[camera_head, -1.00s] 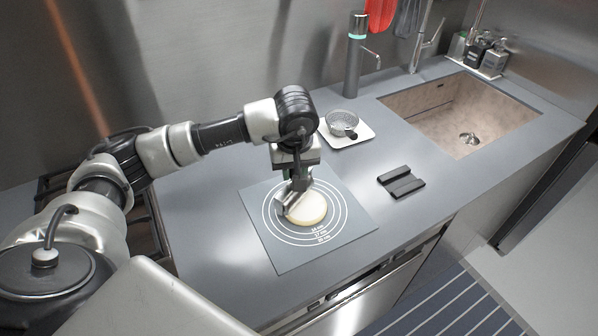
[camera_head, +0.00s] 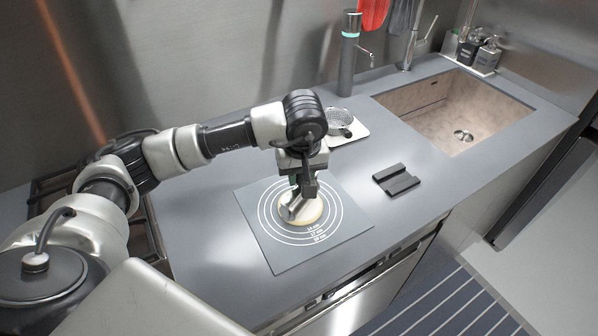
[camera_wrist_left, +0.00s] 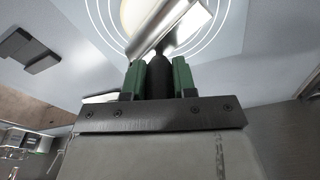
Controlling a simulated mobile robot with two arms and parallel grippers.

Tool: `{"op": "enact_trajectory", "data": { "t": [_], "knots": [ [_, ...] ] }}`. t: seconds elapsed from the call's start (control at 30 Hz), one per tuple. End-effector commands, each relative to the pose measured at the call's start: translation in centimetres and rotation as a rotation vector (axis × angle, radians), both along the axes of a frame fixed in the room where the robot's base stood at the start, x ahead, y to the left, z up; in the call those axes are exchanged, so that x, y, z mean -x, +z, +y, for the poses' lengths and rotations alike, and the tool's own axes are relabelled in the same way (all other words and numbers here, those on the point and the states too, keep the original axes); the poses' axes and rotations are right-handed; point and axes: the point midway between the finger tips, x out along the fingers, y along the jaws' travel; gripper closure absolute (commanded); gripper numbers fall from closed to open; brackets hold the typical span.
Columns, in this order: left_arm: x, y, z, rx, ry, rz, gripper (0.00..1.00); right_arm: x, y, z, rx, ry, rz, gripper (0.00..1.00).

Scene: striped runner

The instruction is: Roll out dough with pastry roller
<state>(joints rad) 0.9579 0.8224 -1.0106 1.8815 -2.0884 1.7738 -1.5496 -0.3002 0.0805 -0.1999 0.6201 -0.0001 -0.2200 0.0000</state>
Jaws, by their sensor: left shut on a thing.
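The pale round dough (camera_head: 312,212) lies on the grey pastry mat (camera_head: 276,256) with white rings, partly hidden by the roller. My left gripper (camera_head: 297,185) is above the mat, shut on the dark handle of the pastry roller (camera_head: 295,210). The roller's shiny metal cylinder is over the left part of the dough and seems to touch it. In the left wrist view the green-padded fingers (camera_wrist_left: 159,78) grip the handle, the metal roller (camera_wrist_left: 170,28) lies beyond them, and a bit of dough (camera_wrist_left: 134,14) shows. My right gripper is not in view.
A dark grooved holder (camera_head: 396,180) lies right of the mat. A glass bowl on a white tray (camera_head: 350,134) stands behind. The sink (camera_head: 455,108) is at the back right, with bottles beside it. The counter between mat and holder is clear.

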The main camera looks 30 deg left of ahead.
Motion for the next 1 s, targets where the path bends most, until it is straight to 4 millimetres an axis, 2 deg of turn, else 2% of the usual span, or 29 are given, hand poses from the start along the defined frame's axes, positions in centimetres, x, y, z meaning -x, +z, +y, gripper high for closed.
{"op": "enact_trajectory", "data": {
  "t": [0.43, 0.77, 1.0],
  "knots": [
    [0.1, -0.2, -2.8, 0.001, -0.001, -0.003, 1.00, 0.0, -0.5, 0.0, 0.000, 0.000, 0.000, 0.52],
    [0.2, -0.3, -2.6, 0.000, 0.001, -0.002, 1.00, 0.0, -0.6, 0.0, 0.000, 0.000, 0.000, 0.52],
    [0.0, -0.4, -0.9, -0.002, 0.002, -0.001, 1.00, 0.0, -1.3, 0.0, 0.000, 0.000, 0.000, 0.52]
  ]
}}
